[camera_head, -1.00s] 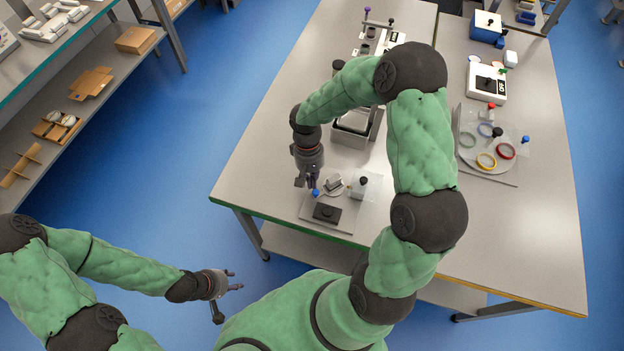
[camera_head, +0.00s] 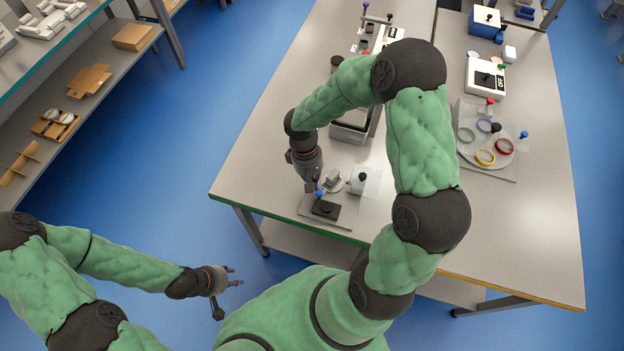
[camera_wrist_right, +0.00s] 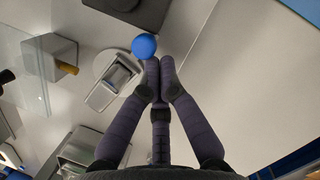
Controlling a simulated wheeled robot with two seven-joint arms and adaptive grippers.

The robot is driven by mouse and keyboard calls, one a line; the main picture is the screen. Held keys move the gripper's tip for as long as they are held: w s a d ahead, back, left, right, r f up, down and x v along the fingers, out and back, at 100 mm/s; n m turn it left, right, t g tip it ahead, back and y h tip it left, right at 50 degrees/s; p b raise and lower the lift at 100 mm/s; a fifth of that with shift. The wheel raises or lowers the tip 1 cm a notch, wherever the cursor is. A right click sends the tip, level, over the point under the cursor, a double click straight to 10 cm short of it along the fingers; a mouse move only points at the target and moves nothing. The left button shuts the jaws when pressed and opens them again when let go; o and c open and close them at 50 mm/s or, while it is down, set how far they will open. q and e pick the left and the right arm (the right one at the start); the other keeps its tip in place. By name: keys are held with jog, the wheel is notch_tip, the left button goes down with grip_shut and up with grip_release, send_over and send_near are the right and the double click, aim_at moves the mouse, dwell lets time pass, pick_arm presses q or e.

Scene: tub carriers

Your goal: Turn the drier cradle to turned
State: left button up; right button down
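The drier cradle is a small grey metal holder (camera_head: 333,181) on a round light disc, on a base plate near the table's front edge. It also shows in the right wrist view (camera_wrist_right: 113,84). A blue ball knob (camera_wrist_right: 144,46) sits beside the cradle; it shows in the head view too (camera_head: 319,194). My right gripper (camera_wrist_right: 159,64) has its fingertips together, with nothing seen between them. They are at the blue knob, seemingly touching it. My left gripper (camera_head: 238,276) is open and empty, off the table over the floor.
A dark block (camera_head: 325,209) lies in front of the cradle. A grey device (camera_head: 350,126) stands behind. A plate with coloured rings (camera_head: 485,157) is on the right. The table's front right is clear.

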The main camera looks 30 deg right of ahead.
jog(key=shift+s+n+h, duration=0.3)
jog(key=shift+s+n, duration=0.45)
jog(key=shift+n, duration=0.55)
jog(key=shift+s+n, duration=0.15)
jog(key=shift+n, duration=0.15)
